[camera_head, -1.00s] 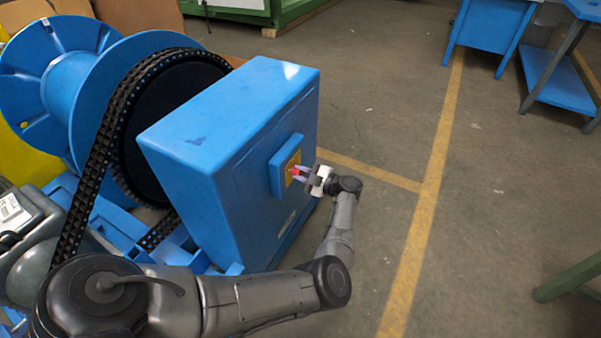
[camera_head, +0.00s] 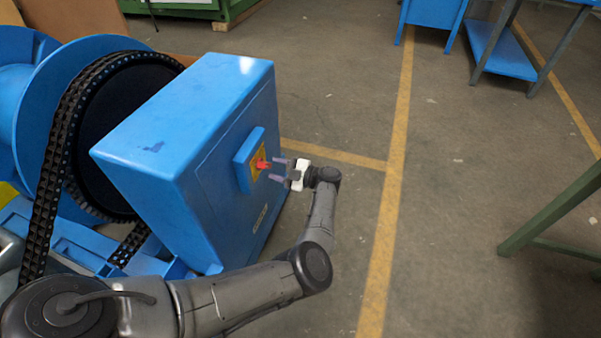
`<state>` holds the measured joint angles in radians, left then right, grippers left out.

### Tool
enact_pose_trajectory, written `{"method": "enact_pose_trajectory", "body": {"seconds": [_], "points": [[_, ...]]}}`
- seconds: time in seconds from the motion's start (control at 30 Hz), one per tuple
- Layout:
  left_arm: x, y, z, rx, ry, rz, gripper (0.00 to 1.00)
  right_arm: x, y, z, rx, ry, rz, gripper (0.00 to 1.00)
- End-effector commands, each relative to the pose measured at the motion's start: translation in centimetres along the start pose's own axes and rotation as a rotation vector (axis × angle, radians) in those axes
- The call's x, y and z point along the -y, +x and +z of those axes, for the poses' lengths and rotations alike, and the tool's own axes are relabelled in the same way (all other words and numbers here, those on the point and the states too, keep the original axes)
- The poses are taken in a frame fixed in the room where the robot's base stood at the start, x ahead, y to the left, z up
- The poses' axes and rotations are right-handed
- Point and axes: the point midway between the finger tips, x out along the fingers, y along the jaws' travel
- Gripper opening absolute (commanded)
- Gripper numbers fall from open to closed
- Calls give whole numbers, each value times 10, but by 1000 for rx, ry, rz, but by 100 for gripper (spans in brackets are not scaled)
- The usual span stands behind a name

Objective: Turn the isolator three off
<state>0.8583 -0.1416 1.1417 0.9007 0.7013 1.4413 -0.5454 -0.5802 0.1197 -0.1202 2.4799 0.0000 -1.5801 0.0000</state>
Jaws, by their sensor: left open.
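The isolator is a red handle (camera_head: 263,165) on a yellow plate, set in a small blue box (camera_head: 244,160) on the right face of a large blue cabinet (camera_head: 190,130). My left gripper (camera_head: 276,169) is open and empty. Its two fingers point left at the red handle and stand a little to its right, apart from it. The handle is small in the picture, so its exact angle is hard to tell. No number on this isolator can be read. My right gripper does not show.
A black chain (camera_head: 45,195) runs over a large wheel left of the cabinet, beside a blue spool (camera_head: 20,110). Blue benches (camera_head: 497,52) stand at the back right, and a green frame (camera_head: 560,205) at the right. The floor (camera_head: 335,110) right of the cabinet is clear.

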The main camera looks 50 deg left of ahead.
Motion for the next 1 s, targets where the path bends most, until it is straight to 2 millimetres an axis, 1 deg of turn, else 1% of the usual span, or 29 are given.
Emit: {"method": "enact_pose_trajectory", "body": {"seconds": [0.03, 0.2, 0.4, 0.5, 0.7, 1.0], "points": [[-2, -12, -1, 4, 2, 2, 45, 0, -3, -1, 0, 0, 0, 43], [-1, -45, 0, 3, 1, 2, 45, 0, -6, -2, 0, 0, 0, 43], [0, -76, 1, 2, -1, 1, 45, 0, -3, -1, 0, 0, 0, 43], [0, -86, 1, 1, 0, 1, 45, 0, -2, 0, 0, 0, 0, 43], [0, -97, 0, 0, 0, 0, 45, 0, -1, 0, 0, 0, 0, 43], [0, -98, 0, -1, -1, 0, 45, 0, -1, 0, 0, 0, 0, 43]]}}
